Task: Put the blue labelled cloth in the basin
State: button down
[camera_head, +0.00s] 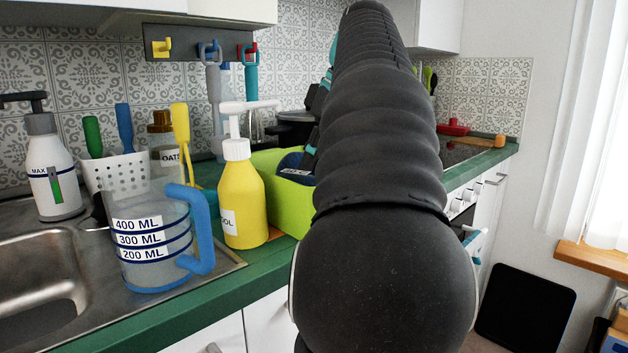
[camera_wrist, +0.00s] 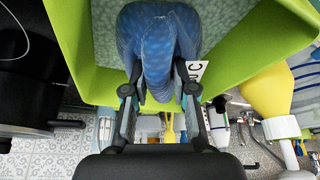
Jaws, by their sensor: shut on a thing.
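The blue cloth (camera_wrist: 160,40) is pinched between the fingertips of my gripper (camera_wrist: 160,91) in the wrist view. It bunches up between the fingers and spreads out beyond them, within the walls of a lime-green open container (camera_wrist: 85,82). A white label with dark letters shows at its right side, partly hidden. In the head view a dark blue part of the cloth (camera_head: 291,161) shows at the top of the lime-green container (camera_head: 263,171). My arm hides most of the gripper there. I cannot tell whether the cloth touches the container's floor.
A yellow pump bottle (camera_head: 243,200) stands close to the container's left side. A measuring jug (camera_head: 155,245) with a blue handle stands farther left, beside the steel sink (camera_head: 45,285). A white perforated holder (camera_head: 117,172) and an oats jar (camera_head: 166,150) stand behind. A dark pot (camera_wrist: 25,85) is near the container.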

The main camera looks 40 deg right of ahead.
jog(key=shift+f+b, duration=0.3)
jog(key=shift+f, duration=1.35)
jog(key=shift+f, duration=0.1)
jog(key=c, duration=0.9)
grip_release()
jog(key=shift+c, duration=0.2)
jog(key=shift+p+v, duration=1)
jog(key=shift+v, duration=2.8)
jog(key=shift+a, duration=0.1)
